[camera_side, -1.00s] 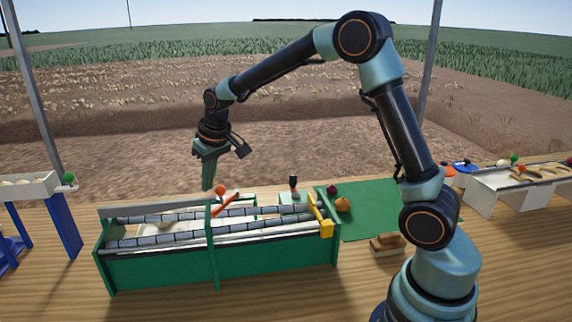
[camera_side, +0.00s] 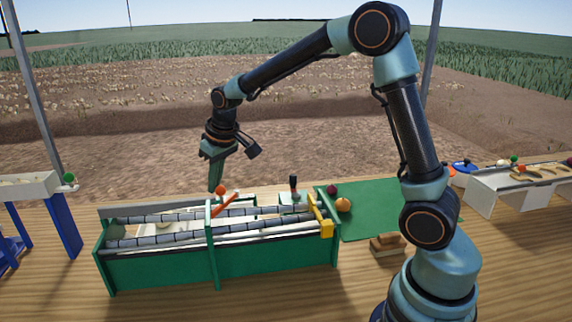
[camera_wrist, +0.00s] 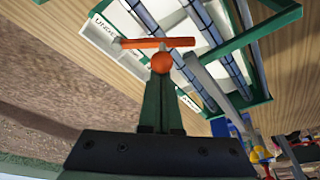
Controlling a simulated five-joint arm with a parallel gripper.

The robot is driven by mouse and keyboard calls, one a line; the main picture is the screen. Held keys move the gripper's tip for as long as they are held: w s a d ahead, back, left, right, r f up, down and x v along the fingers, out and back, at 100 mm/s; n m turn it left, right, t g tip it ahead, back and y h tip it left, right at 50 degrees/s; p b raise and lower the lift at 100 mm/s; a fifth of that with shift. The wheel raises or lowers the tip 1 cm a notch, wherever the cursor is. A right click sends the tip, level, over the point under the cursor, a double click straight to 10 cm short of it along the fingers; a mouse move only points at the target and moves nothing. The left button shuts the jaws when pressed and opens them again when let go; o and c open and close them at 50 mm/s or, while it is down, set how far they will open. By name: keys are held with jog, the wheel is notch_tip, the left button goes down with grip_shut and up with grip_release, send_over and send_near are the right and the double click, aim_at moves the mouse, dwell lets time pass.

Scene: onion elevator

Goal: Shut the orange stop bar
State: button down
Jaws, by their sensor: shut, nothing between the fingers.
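The orange stop bar (camera_side: 225,205) slants upward to the right above the rollers, near the middle of the green-framed elevator (camera_side: 270,258). An orange ball knob (camera_side: 221,190) stands at the bar's far side. My gripper (camera_side: 215,188) is shut and empty, pointing down just behind and left of the knob. In the wrist view, the bar (camera_wrist: 178,42) lies across the picture beyond my fingertips (camera_wrist: 160,78), and the knob (camera_wrist: 161,63) shows right at the tips. I cannot tell whether the fingers touch the knob.
A yellow piece (camera_side: 326,228) sits at the elevator's right end. A black-handled lever (camera_side: 293,184) stands behind the rollers. A blue-legged stand (camera_side: 64,225) is at left.

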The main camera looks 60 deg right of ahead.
aim_at(225, 202)
jog(key=shift+s+n, duration=0.25)
jog(key=shift+n, duration=0.15)
jog(key=shift+s+n, duration=0.4)
jog(key=shift+n, duration=0.3)
jog(key=shift+s+d, duration=0.15)
jog(key=shift+s, duration=0.4)
jog(key=shift+s+d, duration=0.15)
jog(key=shift+s, duration=0.5)
